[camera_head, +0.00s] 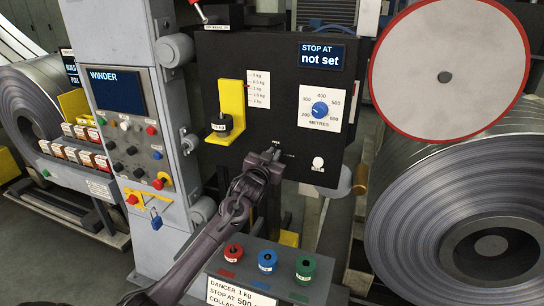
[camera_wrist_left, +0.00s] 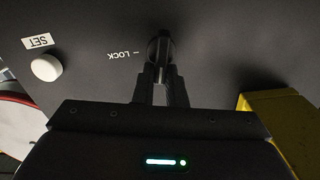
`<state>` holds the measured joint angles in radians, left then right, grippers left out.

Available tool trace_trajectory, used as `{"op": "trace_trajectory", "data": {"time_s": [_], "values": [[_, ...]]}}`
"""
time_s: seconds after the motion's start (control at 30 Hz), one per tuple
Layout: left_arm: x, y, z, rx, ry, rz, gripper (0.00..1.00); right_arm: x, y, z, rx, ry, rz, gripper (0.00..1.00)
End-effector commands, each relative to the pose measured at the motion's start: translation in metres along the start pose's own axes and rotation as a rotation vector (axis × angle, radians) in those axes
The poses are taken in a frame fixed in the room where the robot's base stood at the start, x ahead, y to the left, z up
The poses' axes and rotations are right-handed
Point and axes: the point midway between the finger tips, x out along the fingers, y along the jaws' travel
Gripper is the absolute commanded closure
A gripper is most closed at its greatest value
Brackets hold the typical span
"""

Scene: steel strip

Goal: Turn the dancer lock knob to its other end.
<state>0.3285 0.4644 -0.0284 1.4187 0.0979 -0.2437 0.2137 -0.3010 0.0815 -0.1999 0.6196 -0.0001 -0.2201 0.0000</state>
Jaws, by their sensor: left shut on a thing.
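The dancer lock knob (camera_wrist_left: 160,46) is a dark knob on the black panel (camera_head: 220,80), beside the printed word LOCK in the left wrist view. My left gripper (camera_wrist_left: 161,72) is shut on the knob, its two fingers on either side of it. In the head view my left gripper (camera_head: 270,155) reaches the lower middle of the panel and hides most of the knob. Which end the knob points to cannot be told. My right gripper does not show.
A blue metres dial (camera_head: 320,109) and white SET button (camera_head: 318,162) are to the right. Red, blue and green collars (camera_head: 267,261) stand on a grey box below.

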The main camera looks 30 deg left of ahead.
Motion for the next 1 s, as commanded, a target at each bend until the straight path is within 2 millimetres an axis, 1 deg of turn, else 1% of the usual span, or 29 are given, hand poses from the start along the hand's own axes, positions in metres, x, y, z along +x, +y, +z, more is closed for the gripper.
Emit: {"op": "trace_trajectory", "data": {"time_s": [1.0], "values": [[0.0, 0.016, 0.011, 0.963, 0.0, 0.002, 1.0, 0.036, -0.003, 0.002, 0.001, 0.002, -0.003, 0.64]]}}
